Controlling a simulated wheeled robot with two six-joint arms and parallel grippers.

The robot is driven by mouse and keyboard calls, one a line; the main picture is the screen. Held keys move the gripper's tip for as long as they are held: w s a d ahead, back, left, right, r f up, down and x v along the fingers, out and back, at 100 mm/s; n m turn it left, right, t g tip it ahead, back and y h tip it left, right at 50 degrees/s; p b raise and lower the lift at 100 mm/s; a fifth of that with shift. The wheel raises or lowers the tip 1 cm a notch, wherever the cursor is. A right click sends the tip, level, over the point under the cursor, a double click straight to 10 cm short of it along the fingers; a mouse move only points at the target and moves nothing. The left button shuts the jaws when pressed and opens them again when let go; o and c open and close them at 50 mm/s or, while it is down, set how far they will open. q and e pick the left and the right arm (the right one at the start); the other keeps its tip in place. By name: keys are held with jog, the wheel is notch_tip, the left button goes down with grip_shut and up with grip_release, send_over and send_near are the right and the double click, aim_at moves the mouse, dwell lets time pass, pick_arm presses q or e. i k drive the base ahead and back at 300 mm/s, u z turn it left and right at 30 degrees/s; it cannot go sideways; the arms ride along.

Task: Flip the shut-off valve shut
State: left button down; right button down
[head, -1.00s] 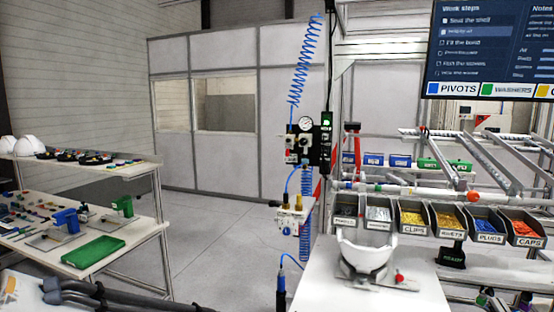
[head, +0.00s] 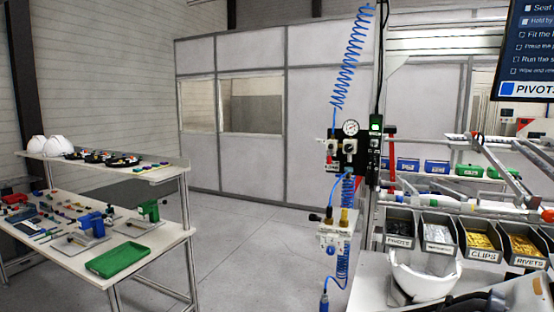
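The compressed-air unit (head: 345,152) hangs on the post right of the picture's middle, with a round white gauge (head: 351,128) on top. A small red part (head: 331,160) sits at its left side; I cannot tell if this is the shut-off valve's handle or how it is set. Below is a pale manifold block (head: 336,236) with brass fittings and a black knob at its left. Blue coiled hoses (head: 352,60) run above and below. Neither gripper shows; dark and grey parts at the bottom right may be my arm.
A white helmet shell (head: 425,277) sits at the bottom right below labelled bins (head: 482,240). A bench (head: 60,265) with tools and a green tray (head: 118,260) stands left. The floor between bench and air unit is clear.

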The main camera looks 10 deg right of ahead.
aim_at(331, 147)
jog(key=u, duration=0.15)
jog(key=i, duration=0.8)
jog(key=z, duration=0.6)
jog(key=i, duration=0.6)
jog(key=z, duration=0.6)
